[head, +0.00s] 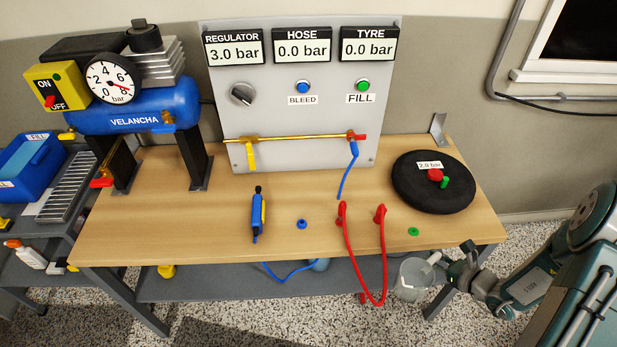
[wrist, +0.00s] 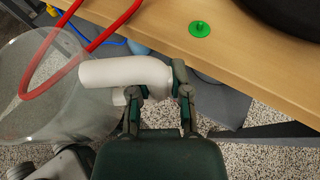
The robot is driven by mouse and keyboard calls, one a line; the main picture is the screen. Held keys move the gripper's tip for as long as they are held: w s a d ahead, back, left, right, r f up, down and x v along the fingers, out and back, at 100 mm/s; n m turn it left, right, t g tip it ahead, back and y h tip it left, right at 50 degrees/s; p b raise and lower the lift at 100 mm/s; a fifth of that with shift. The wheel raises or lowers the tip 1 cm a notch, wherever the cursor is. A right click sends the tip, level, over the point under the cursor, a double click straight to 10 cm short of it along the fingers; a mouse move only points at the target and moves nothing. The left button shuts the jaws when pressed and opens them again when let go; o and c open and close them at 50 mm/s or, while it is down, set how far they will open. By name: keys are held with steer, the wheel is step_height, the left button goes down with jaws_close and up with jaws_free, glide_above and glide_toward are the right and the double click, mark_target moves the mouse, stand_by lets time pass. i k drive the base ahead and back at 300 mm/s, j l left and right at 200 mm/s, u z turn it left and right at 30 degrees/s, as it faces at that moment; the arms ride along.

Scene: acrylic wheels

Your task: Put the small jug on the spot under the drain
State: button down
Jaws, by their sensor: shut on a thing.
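The small jug (head: 411,280) is clear, with a white handle, and is in front of the table's right front edge in the head view. My gripper (head: 445,262) is shut on its handle and holds it in the air. In the wrist view the clear jug body (wrist: 50,100) is at the left, and my gripper's fingers (wrist: 160,90) clasp the handle (wrist: 125,71). What is in the jug, if anything, cannot be told. A red-handled valve (head: 101,183), apparently the drain, sits under the blue compressor tank (head: 130,112) at the left. No spot can be made out below it.
The wooden table (head: 180,220) carries a blue tool (head: 258,215), a blue cap (head: 302,224), a green disc (head: 413,231) and a black wheel (head: 433,183). A red hose (head: 350,255) hangs over the front edge beside the jug. A grey shelf (head: 210,288) lies below.

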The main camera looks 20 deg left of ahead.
mark_target(145, 216)
steer(key=k+j+u, duration=0.1)
steer(key=j+u, duration=0.25)
steer(key=j, duration=0.4)
steer(key=j+u, duration=0.35)
steer(key=j, duration=0.4)
